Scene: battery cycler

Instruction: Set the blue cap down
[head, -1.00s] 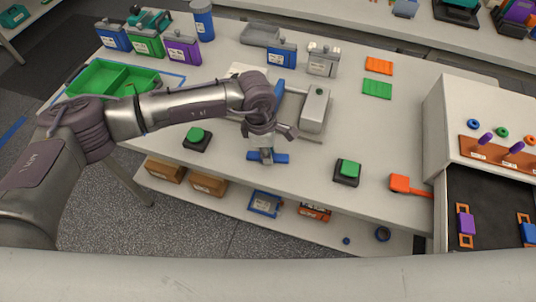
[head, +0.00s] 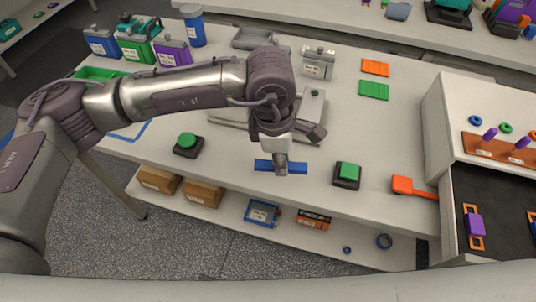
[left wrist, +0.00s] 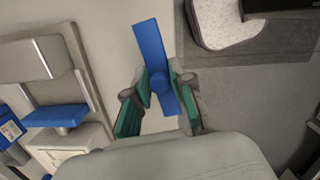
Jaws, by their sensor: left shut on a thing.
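The blue cap (head: 265,166) is a flat blue bar with a round knob in its middle. My left gripper (head: 281,160) is shut on it, over the front part of the white table. In the left wrist view the cap (left wrist: 149,47) sticks out beyond both sides of the teal finger pads of my left gripper (left wrist: 163,88). Its knob sits between the fingertips. I cannot tell whether the cap touches the tabletop. My right gripper is not in view.
Black bases with green buttons (head: 187,141) (head: 347,173) stand left and right of the cap. A grey fixture (head: 312,106) stands behind, partly hidden by my arm. An orange-headed tool (head: 402,185) lies to the right. The white table (head: 335,145) is bare near the cap.

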